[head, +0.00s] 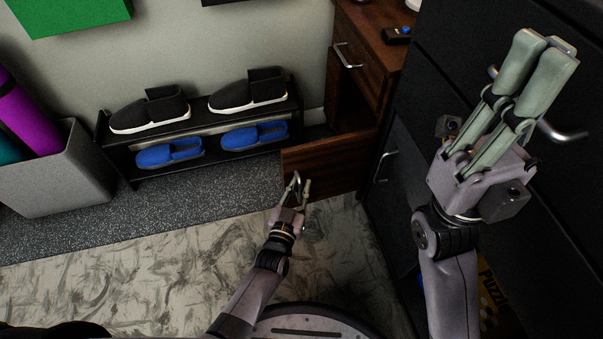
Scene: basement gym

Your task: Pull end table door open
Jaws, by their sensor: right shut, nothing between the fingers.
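The dark wooden end table (393,62) stands against the wall at upper centre-right, beside a black cabinet. Its lower door (335,160) stands swung open toward the left, showing part of the dark inside (348,108). A drawer with a metal handle (348,56) above it is closed. My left gripper (300,184) is at the door's free edge, at a metal handle. Its fingers overlap the handle, and I cannot tell whether they grip it. My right gripper (549,47) is shut and empty, raised in front of the black cabinet at right.
A black shoe rack (198,124) with black and blue shoes stands left of the door. A grey bin (45,172) with rolled mats is further left. The black cabinet (470,40) with metal handles fills the right. The patterned floor at lower left is clear.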

